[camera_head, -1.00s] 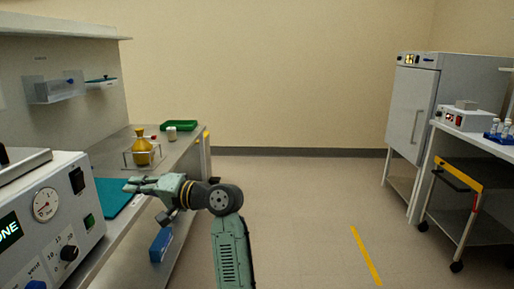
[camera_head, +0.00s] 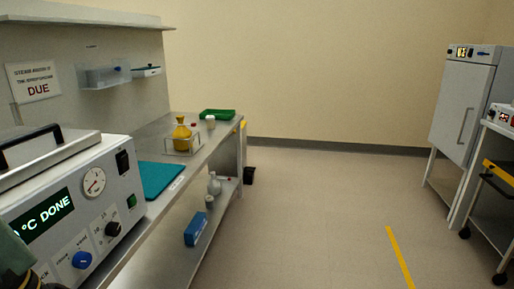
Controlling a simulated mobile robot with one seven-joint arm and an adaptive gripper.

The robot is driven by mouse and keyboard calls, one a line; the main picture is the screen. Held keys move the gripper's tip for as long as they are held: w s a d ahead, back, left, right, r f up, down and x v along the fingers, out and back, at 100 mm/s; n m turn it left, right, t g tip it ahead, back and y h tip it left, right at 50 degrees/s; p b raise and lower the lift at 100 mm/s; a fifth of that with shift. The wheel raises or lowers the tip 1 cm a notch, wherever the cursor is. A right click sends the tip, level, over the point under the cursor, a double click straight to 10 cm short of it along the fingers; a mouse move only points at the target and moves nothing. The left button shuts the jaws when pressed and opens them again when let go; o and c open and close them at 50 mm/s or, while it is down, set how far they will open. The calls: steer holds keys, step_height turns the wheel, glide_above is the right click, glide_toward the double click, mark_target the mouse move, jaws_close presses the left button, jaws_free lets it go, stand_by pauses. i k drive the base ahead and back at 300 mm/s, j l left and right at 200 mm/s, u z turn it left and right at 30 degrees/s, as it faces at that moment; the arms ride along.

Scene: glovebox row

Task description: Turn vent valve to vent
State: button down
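The vent valve is a blue knob (camera_head: 82,260) low on the front panel of the grey autoclave (camera_head: 125,172) at the lower left. Small lettering that seems to include "vent" sits just above the knob; I cannot tell which way its pointer faces. A dial gauge (camera_head: 94,182) and a black knob (camera_head: 112,229) are on the same panel. Part of my arm shows at the lower left corner, in front of the panel's left end. My gripper's fingers are not in view.
The steel bench (camera_head: 150,214) runs back with a teal mat (camera_head: 160,179), a yellow flask (camera_head: 181,138) in a rack and a green tray (camera_head: 217,115). A blue box (camera_head: 196,229) lies on the lower shelf. The floor (camera_head: 300,220) to the right is open.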

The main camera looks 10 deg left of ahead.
mark_target(82, 260)
steer(key=u, duration=1.25)
